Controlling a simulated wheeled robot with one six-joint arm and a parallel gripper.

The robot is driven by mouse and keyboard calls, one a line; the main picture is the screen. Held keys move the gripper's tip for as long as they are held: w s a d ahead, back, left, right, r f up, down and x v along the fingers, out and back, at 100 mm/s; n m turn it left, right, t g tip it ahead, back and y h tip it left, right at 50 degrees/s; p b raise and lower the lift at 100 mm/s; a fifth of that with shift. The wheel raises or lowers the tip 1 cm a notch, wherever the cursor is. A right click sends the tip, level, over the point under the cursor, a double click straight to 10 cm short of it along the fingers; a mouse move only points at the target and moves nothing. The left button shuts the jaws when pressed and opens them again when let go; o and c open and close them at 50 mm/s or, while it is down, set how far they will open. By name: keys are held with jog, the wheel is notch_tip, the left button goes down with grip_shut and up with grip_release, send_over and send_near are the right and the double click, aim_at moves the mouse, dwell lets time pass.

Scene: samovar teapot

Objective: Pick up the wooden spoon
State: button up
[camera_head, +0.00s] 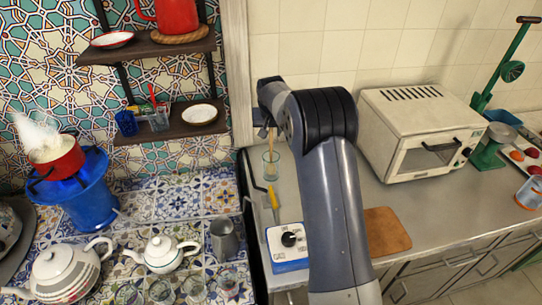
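A slim light-brown stick, which looks like the wooden spoon (271,143), rises from a clear glass (271,166) on the metal counter near the tiled wall. Its upper end is hidden by my arm. My gripper (264,126) is at the far end of my arm, just above the glass and beside or around the top of the stick. The fingers are small and partly hidden. I cannot tell whether they are open or touch the stick.
A yellow-handled utensil (273,198) and a white-and-blue scale (287,246) lie in front of the glass. A white toaster oven (421,128) and a brown board (385,231) are to the right. Teapots, cups and a blue pot stand on the tiled surface (160,205) at left.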

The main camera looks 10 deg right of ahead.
grip_shut()
dwell(0.3)
jog(key=shift+r, duration=0.1)
